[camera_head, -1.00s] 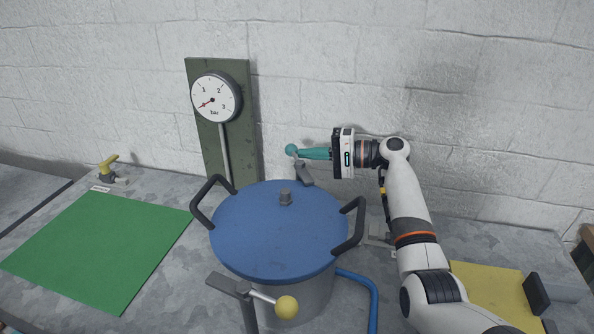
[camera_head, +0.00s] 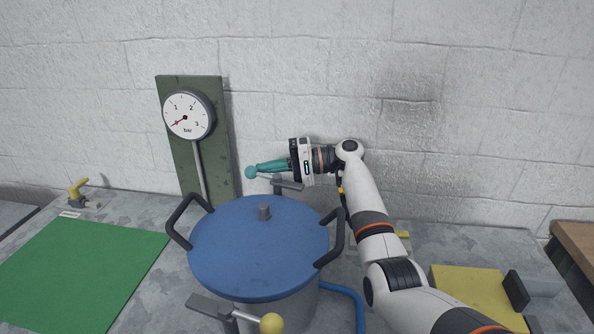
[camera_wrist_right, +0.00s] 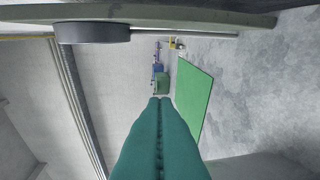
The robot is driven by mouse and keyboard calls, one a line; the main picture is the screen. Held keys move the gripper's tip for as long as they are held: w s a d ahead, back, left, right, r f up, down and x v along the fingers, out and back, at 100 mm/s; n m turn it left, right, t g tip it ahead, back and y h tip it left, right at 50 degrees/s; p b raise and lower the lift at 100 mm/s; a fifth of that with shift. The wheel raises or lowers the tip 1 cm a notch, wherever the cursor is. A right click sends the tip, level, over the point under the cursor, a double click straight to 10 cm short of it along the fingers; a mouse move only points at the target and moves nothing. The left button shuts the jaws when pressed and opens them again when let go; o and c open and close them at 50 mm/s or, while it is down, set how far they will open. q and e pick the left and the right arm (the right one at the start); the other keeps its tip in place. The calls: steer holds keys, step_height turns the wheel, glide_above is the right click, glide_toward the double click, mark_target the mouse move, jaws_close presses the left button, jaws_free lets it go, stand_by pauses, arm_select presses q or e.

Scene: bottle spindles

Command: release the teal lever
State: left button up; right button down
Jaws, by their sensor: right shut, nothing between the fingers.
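The teal lever's round knob (camera_head: 250,172) shows in the head view behind the blue-lidded pot (camera_head: 235,250). A thin rod runs right from it towards a grey clamp bar (camera_head: 288,185) at the pot's rear rim. My right gripper (camera_head: 262,167) points left along the rod, its teal fingers shut and empty. Its tips are at or just behind the knob; I cannot tell whether they touch. The fingers partly hide the rod. In the right wrist view the closed fingers (camera_wrist_right: 160,145) fill the lower middle, and the knob is not seen. My left gripper is out of view.
A gauge (camera_head: 188,114) on a green board stands behind left, its needle low. A yellow-knobbed lever (camera_head: 272,323) is at the pot's front. A green mat (camera_head: 75,275) lies left, with a yellow valve (camera_head: 78,187) behind it.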

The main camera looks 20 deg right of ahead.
steer(key=shift+a, duration=0.15)
stand_by(0.6)
steer(key=b+v, duration=0.1)
steer(key=v, duration=1.1)
